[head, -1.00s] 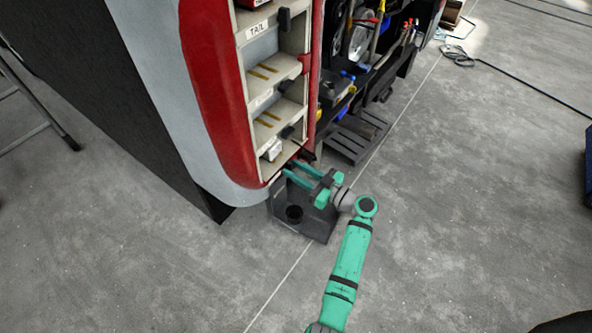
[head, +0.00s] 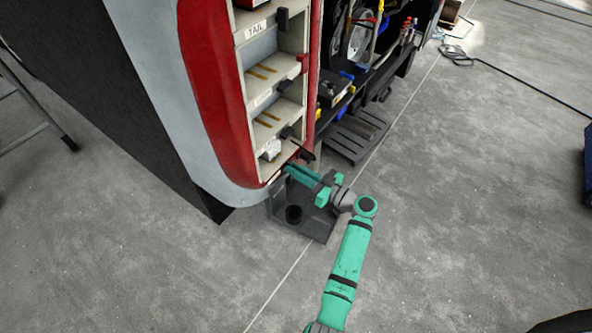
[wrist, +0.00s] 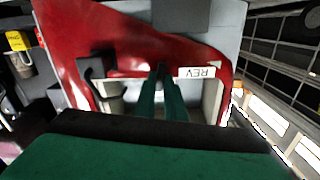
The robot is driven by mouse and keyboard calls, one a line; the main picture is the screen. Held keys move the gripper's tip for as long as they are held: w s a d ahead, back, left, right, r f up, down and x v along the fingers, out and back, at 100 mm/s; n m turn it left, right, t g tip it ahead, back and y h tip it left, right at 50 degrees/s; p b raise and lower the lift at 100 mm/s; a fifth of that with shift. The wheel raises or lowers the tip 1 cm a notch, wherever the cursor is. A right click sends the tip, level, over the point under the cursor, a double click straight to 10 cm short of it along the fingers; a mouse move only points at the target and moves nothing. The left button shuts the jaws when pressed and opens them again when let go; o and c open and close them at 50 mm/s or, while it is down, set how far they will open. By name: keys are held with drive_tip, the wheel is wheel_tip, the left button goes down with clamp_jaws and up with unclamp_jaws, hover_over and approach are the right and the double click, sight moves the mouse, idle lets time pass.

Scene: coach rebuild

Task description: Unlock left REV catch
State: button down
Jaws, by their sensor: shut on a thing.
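The REV label (wrist: 197,72) shows upside down in the wrist view, on the pale frame of the lowest compartment. My gripper's two green fingers (wrist: 162,80) point at the spot beside this label, close together. They are shut on a small dark catch (wrist: 161,67), mostly hidden between the fingertips. In the head view my gripper (head: 289,171) reaches the bottom edge of the red and grey coach end. Another black catch (wrist: 92,70) sticks out at the left of the wrist view, apart from my fingers. I cannot tell the held catch's exact angle.
A shelf column with the TAIL label (head: 256,29) rises above my gripper. A dark stand (head: 314,225) is on the floor below my gripper. A dark slatted step (head: 354,139) lies beyond.

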drive_tip(key=shift+w+f+m, duration=0.1)
drive_tip(key=shift+m, duration=3.8)
drive_tip(key=shift+w+f+m, duration=0.1)
drive_tip(key=shift+m, duration=3.8)
drive_tip(key=c, duration=1.9)
unclamp_jaws()
drive_tip(key=shift+o, duration=0.4)
drive_tip(key=shift+d, duration=0.1)
